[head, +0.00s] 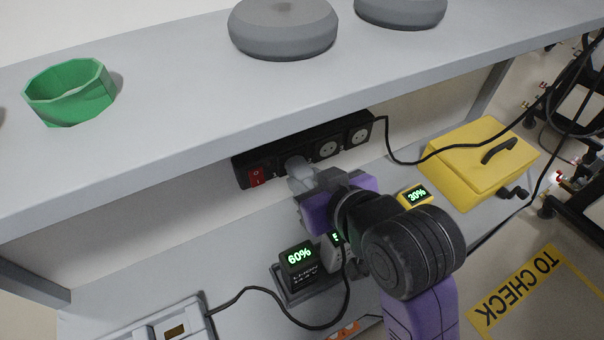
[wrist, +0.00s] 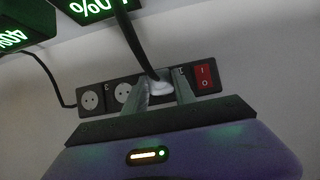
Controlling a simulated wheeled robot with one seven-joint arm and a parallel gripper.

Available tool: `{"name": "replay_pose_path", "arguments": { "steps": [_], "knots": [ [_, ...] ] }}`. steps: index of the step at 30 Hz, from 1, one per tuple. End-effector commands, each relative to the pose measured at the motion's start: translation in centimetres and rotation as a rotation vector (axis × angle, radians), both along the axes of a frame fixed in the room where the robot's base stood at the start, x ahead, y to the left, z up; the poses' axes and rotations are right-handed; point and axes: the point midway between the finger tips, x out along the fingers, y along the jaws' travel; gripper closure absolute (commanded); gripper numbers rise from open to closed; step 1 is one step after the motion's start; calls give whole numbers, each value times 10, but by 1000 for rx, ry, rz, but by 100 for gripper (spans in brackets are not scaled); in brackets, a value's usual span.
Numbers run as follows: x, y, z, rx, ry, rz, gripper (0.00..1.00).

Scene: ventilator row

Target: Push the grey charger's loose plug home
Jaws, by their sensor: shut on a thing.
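My gripper (head: 299,176) is at the black power strip (head: 337,143), at the socket beside the red switch (head: 258,176). In the wrist view the two grey fingers of my gripper (wrist: 166,92) are shut on a pale plug (wrist: 160,86) with a black cable (wrist: 131,40). The plug is at the strip's face; the fingers partly hide it, and I cannot tell how deep it sits. A pale grey unit (head: 180,324), perhaps the grey charger, lies at lower left on the bench. Its black cable runs right and rises behind my arm.
The shelf (head: 180,120) overhangs the strip, with a green ring (head: 72,92) and grey discs (head: 284,28) on it. A dark charger with a 60% display (head: 299,258) and a yellow 30% unit (head: 416,195) stand close below my gripper. A yellow case (head: 478,165) is at right.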

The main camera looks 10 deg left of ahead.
Motion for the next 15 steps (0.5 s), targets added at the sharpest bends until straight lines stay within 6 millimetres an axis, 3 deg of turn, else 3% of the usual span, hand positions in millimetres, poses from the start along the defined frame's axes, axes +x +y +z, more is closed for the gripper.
{"name": "replay_pose_path", "arguments": {
  "steps": [1,2,5,15],
  "knots": [
    [0,0,1,1,-2,-1,100],
    [0,0,1,1,-2,-1,62],
    [0,0,1,1,-2,-1,43],
    [-1,-1,1,0,-1,-1,43]
  ]
}}
